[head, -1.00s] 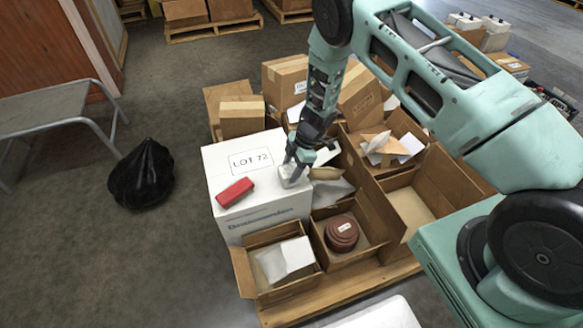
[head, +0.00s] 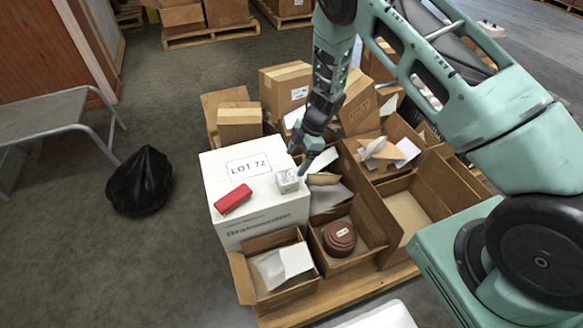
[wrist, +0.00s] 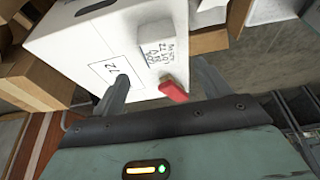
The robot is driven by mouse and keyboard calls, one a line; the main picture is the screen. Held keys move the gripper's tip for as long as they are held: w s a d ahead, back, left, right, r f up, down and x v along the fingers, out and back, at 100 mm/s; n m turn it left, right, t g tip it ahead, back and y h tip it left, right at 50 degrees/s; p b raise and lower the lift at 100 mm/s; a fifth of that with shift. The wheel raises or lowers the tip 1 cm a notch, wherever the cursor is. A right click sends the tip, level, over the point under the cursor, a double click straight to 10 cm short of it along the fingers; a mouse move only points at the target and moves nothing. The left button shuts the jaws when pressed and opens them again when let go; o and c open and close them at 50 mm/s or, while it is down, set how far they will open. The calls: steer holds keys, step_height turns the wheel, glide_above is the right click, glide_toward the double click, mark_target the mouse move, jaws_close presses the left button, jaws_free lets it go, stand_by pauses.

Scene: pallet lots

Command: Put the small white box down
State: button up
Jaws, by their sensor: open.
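The small white box (head: 288,181) rests on top of the large white box marked LOT 72 (head: 222,165), near its right edge. In the wrist view the small white box (wrist: 157,42) shows printed text on one face and lies ahead of the fingers, apart from them. My gripper (head: 303,164) is just above and behind the small box in the head view. It is open and empty; in the wrist view its two fingers (wrist: 160,85) stand wide apart.
A red block (head: 233,196) lies on the large box, left of the small one. Open cartons (head: 275,287) crowd the pallet in front and to the right, one holding a round brown object (head: 340,237). A black bag (head: 140,181) sits on the floor at left.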

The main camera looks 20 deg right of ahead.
steer(key=a+r+m+t+h, duration=0.1)
steer(key=a+r+m+t, duration=0.25)
steer(key=r, duration=0.85)
steer(key=a+r+m+t+h, duration=0.1)
steer(key=a+r+m+t, duration=0.3)
steer(key=r, duration=0.7)
steer(key=s+r+m+g, duration=0.1)
steer(key=s+r+g, duration=0.1)
steer(key=s, duration=0.9)
steer(key=s+a+r+m+g+h, duration=0.1)
steer(key=s+r+g, duration=0.2)
steer(key=s, duration=0.8)
steer(key=s+a+r+m+g+h, duration=0.1)
steer(key=s+r+g, duration=0.1)
steer(key=s, duration=0.9)
steer(key=shift+r, duration=0.65)
steer(key=shift+g+p, duration=0.25)
steer(key=shift+p, duration=0.1)
step_height(320, 180, up, 10)
steer(key=p, duration=1)
steer(key=shift+r, duration=0.2)
